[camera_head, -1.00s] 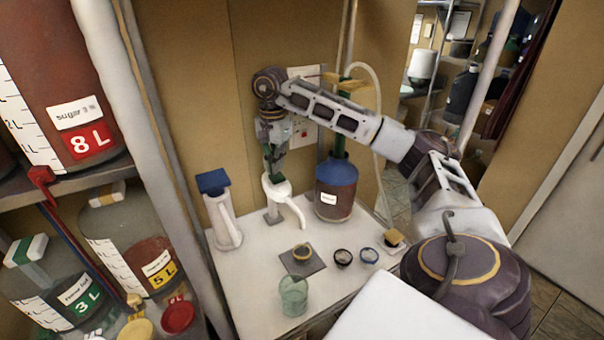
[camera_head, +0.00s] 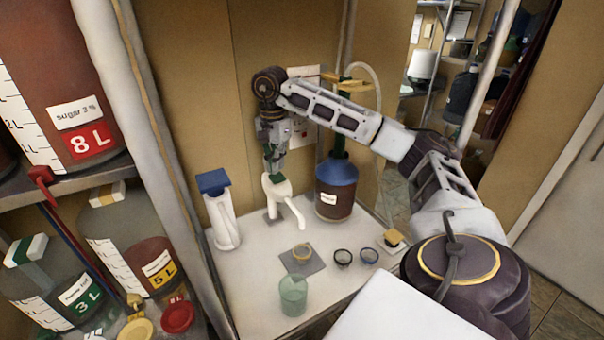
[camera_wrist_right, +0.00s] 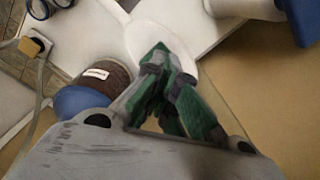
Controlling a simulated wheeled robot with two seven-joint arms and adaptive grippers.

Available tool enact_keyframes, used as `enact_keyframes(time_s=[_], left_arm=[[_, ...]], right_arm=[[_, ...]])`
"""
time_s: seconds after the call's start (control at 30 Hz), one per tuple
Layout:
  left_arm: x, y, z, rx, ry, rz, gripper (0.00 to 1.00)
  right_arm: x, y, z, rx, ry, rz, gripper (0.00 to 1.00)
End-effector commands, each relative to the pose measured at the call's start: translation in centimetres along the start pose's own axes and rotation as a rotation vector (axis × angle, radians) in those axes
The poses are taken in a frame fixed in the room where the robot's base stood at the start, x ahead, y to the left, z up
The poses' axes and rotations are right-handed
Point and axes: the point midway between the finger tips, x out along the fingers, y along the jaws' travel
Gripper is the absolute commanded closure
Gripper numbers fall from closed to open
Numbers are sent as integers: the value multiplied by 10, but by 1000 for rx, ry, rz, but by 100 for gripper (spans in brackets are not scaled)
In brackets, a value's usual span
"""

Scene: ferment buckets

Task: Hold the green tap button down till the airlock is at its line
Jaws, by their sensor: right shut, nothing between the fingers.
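A white tap (camera_head: 277,190) with a curved spout stands at the back of the white bench. My right gripper (camera_head: 272,178) points down at the top of the tap, its fingers shut and empty. Its green fingertips show close up in the wrist view (camera_wrist_right: 168,85), over the white tap top (camera_wrist_right: 160,38). The green button itself is hidden or cannot be told apart from the green fingers; I cannot tell whether they press it. A pale green clear cup (camera_head: 293,296) stands at the bench front. I cannot make out an airlock line. My left gripper is not in view.
A blue-capped white stand (camera_head: 221,215) is left of the tap, a blue-shouldered bottle (camera_head: 335,190) right of it. Shelves with labelled buckets (camera_head: 68,95) flank the left.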

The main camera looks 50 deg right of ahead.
Motion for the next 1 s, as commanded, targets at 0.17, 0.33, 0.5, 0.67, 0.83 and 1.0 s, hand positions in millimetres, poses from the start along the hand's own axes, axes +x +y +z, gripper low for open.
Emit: enact_keyframes(time_s=[0.17, 0.33, 0.5, 0.67, 0.83, 1.0], left_arm=[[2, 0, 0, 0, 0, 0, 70], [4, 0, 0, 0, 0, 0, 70], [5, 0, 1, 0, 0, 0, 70], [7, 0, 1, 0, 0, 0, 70], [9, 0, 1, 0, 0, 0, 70], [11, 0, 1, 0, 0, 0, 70]], right_arm=[[2, 0, 0, 0, 0, 0, 100], [6, 0, 0, 0, 0, 0, 100], [9, 0, 0, 0, 0, 0, 100], [12, 0, 0, 0, 0, 0, 100], [14, 0, 0, 0, 0, 0, 100], [18, 0, 0, 0, 0, 0, 100]])
